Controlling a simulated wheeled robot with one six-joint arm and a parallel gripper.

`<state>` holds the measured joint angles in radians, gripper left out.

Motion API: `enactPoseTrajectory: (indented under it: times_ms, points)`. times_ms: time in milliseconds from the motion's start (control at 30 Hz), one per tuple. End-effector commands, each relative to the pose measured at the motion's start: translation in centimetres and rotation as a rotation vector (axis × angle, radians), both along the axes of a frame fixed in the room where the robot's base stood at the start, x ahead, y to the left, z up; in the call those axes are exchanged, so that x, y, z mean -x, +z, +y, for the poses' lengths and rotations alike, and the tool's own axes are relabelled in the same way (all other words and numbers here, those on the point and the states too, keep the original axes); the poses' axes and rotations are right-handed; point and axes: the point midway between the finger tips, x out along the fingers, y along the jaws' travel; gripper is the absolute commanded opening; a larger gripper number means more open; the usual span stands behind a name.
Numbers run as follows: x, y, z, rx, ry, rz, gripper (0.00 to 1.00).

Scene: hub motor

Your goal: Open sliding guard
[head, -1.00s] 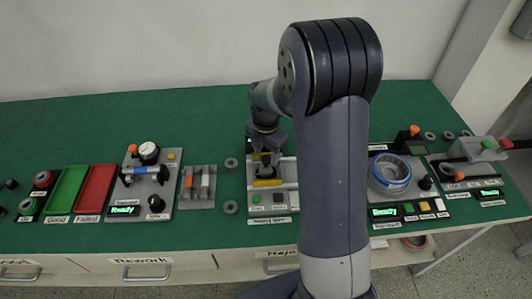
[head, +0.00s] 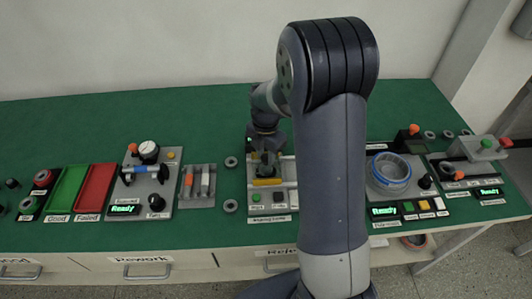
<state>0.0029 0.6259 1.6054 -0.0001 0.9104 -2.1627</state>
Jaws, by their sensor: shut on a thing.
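The station with the sliding guard stands in the middle of the green bench, partly behind my arm. The sliding guard (head: 267,182) shows as a small yellow-edged part between light rails (head: 289,170). My gripper (head: 267,166) is over this station, pointing down, and is shut at the guard, apparently on its handle. The fingertips are small and dark, so the exact contact is hard to see. Buttons (head: 279,197) sit on the station's front panel. My arm hides the station's right side.
A green tray (head: 68,190) and a red tray (head: 94,188) lie at left, beside a gauge fixture (head: 147,175). A grey holder (head: 198,186) stands just left of the guard station. A blue-ringed fixture (head: 390,173) stands to the right.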

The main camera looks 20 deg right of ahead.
Motion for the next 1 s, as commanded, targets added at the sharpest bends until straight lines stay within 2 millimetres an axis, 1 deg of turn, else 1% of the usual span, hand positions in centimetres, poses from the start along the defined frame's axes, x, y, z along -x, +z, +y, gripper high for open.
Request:
enactPoseTrajectory:
  times_ms: [267,367,500,600,700,800,1000]
  points:
    - [0.0,0.0,-0.3,-0.001,-0.001,-0.001,0.0]
    - [0.2,0.0,-1.6,0.0,-0.004,-0.001,0.0]
    - [0.9,0.0,-4.6,0.0,-0.007,-0.001,0.0]
    - [1.2,0.0,-6.5,0.0,-0.005,-0.001,0.0]
    - [1.5,0.0,-7.8,-0.001,-0.003,-0.001,0.0]
    - [1.6,0.0,-8.4,0.0,-0.002,-0.001,0.0]
    - [1.6,0.1,-8.4,0.0,0.0,-0.001,0.0]
